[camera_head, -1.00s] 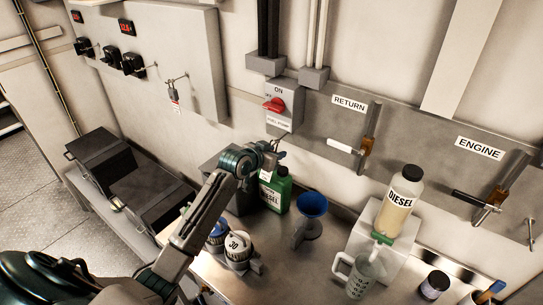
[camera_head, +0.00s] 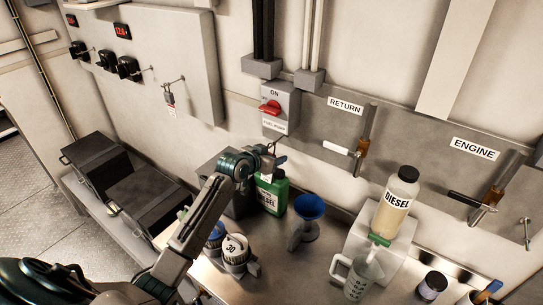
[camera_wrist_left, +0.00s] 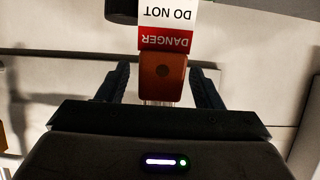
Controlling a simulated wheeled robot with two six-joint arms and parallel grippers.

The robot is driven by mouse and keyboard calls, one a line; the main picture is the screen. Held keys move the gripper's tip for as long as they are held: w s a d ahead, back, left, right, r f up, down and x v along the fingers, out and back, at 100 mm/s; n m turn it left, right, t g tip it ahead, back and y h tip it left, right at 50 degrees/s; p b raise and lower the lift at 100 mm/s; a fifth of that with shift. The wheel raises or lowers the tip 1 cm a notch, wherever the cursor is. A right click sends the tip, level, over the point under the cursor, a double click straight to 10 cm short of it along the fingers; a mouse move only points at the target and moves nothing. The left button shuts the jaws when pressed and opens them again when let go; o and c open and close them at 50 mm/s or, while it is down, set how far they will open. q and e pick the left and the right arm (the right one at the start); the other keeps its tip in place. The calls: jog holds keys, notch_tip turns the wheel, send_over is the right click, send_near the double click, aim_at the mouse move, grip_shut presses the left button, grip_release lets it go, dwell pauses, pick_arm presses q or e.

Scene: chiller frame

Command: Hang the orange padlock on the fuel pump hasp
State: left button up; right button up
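The orange padlock (camera_wrist_left: 162,78) shows in the left wrist view between the two fingers of my left gripper (camera_wrist_left: 161,88), with its pale shackle legs below and a red-and-white danger tag (camera_wrist_left: 166,30) above, lettering upside down. In the head view my left gripper (camera_head: 270,160) is just below the fuel pump switch box (camera_head: 279,108), which has a red knob. A thin shackle-like loop rises from the fingers towards the box; they look apart. The padlock body is mostly hidden there, and the hasp is too small to make out. My right gripper is not in view.
A green diesel can (camera_head: 273,193) stands right behind the gripper. A blue funnel (camera_head: 309,208), a diesel bottle (camera_head: 397,204) and a clear jug (camera_head: 361,275) stand further right on the bench. Another tagged lock (camera_head: 169,95) hangs on the left panel. RETURN and ENGINE valves are to the right.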

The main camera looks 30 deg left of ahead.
pick_arm(q)
jog(key=shift+s, duration=0.15)
jog(key=shift+s+a+r, duration=0.1)
jog(key=shift+s+a, duration=0.05)
jog(key=shift+s, duration=0.15)
jog(key=b+v, duration=0.3)
jog(key=v, duration=0.7)
